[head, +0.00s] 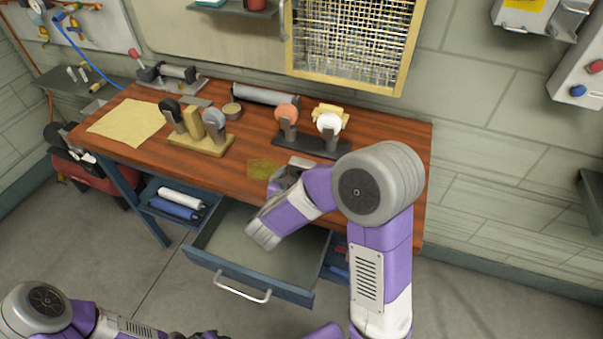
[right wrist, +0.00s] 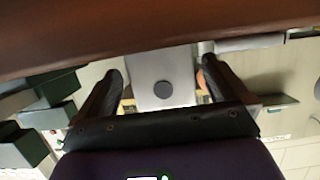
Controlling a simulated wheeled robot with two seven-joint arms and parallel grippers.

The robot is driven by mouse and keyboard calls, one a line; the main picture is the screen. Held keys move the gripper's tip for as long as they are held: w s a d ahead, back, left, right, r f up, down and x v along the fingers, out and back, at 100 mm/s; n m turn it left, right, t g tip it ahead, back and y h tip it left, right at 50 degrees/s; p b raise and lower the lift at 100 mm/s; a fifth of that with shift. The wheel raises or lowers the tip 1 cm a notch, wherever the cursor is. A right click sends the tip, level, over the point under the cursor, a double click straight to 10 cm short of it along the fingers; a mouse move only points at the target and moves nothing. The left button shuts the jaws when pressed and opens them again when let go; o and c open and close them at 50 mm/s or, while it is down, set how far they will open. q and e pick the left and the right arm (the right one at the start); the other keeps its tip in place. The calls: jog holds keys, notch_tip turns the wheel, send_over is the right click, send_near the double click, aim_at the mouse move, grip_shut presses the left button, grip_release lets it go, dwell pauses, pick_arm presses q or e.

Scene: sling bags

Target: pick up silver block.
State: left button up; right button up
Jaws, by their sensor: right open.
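A silver block (head: 301,162) lies near the front edge of the wooden workbench, partly hidden by my right gripper (head: 283,182). In the right wrist view the silver block (right wrist: 162,82), with a dark round spot on its face, shows between the two dark fingers of my right gripper (right wrist: 163,80). The fingers stand apart with gaps on both sides of the block, so the gripper is open. My left arm shows only at the bottom left of the head view; its gripper cannot be made out there.
The workbench (head: 135,148) has an open, empty-looking drawer (head: 245,240) below my right arm. A wooden stand (head: 200,143) and a dark stand (head: 300,143) hold round-headed tools behind. A yellowish cloth (head: 127,120) lies at left, and a small yellow patch (head: 262,168) beside the gripper.

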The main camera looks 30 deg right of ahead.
aim_at(303, 162)
jog(key=shift+x, duration=1.35)
jog(key=c, duration=1.4)
notch_tip(303, 162, up, 10)
jog(key=p, duration=0.4)
jog(key=shift+r, duration=0.1)
